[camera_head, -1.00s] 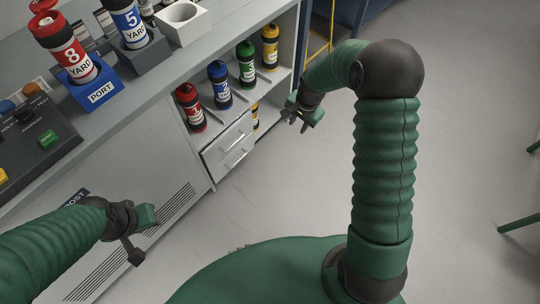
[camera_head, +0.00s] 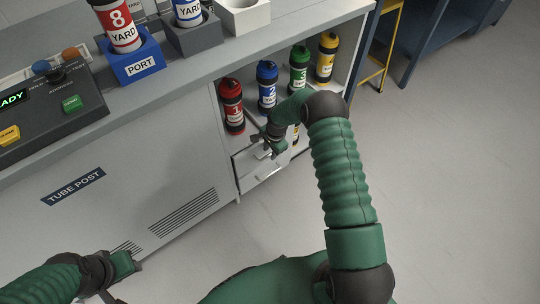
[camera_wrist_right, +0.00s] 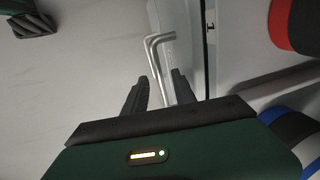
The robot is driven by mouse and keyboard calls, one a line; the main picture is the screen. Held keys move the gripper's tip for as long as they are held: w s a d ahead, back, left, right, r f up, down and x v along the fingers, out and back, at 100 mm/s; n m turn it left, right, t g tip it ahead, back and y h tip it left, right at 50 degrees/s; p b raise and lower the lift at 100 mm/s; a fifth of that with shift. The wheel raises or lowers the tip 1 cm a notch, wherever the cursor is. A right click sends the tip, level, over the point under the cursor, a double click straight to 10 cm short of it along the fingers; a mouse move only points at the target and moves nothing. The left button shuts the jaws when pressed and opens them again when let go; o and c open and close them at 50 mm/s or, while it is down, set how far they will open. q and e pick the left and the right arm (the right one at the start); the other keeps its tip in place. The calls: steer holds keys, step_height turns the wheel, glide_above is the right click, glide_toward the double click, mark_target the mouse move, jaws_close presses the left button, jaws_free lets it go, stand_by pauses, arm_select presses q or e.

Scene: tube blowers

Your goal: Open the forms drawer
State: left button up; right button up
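A pale drawer front (camera_head: 272,181) with metal bar handles sits low in the grey cabinet, under the shelf of canisters. No readable label shows on it, and my arm hides part of it. My right gripper (camera_head: 268,146) is at the top of the drawer front. In the right wrist view its two dark fingers (camera_wrist_right: 159,92) are apart, and a bent metal handle (camera_wrist_right: 158,62) shows just beyond and between their tips. I cannot tell whether they touch it. My left gripper (camera_head: 115,280) is low at the left, in front of the cabinet, away from the drawer.
Red (camera_head: 231,106), blue (camera_head: 267,86), green (camera_head: 299,70) and yellow (camera_head: 326,58) canisters stand on the shelf above the drawer. A control panel (camera_head: 48,107) and a blue PORT holder (camera_head: 137,66) are on the counter. The floor (camera_head: 440,180) at right is clear.

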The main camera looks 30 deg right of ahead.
steer(key=shift+w+f, duration=0.1)
steer(key=shift+f, duration=0.4)
jaws_close()
stand_by(1.1)
